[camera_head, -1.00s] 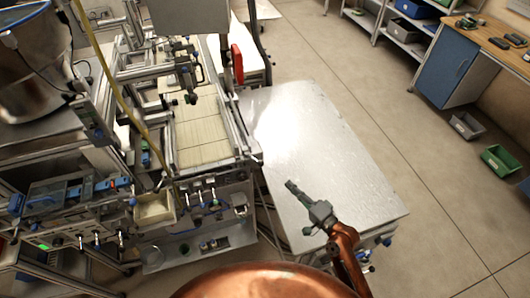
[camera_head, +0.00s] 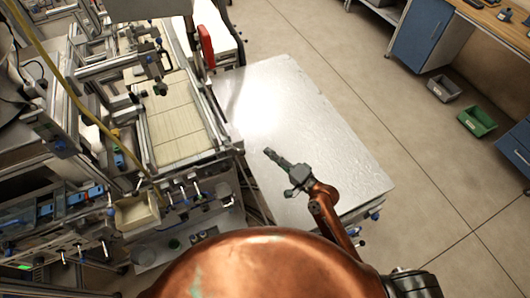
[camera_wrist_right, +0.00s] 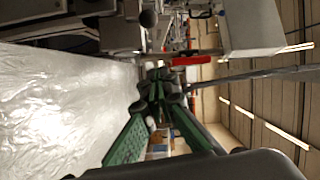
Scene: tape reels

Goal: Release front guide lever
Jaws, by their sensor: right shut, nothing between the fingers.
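Several small levers with dark and blue knobs (camera_head: 182,192) stand along the front of the machine, left of the bright metal table. I cannot tell which one is the front guide lever. My right gripper (camera_head: 268,153) is over the metal table, to the right of the levers and apart from them. It points up and left in the head view. In the right wrist view its green fingers (camera_wrist_right: 155,84) come together at the tips with nothing held. My left gripper is not in view.
The metal table (camera_head: 320,130) has a clear top. A cream bin (camera_head: 137,213) sits left of the levers. A red part (camera_head: 206,45) stands upright on the machine. A yellow hose (camera_head: 75,90) crosses the left side. Open floor lies right of the table.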

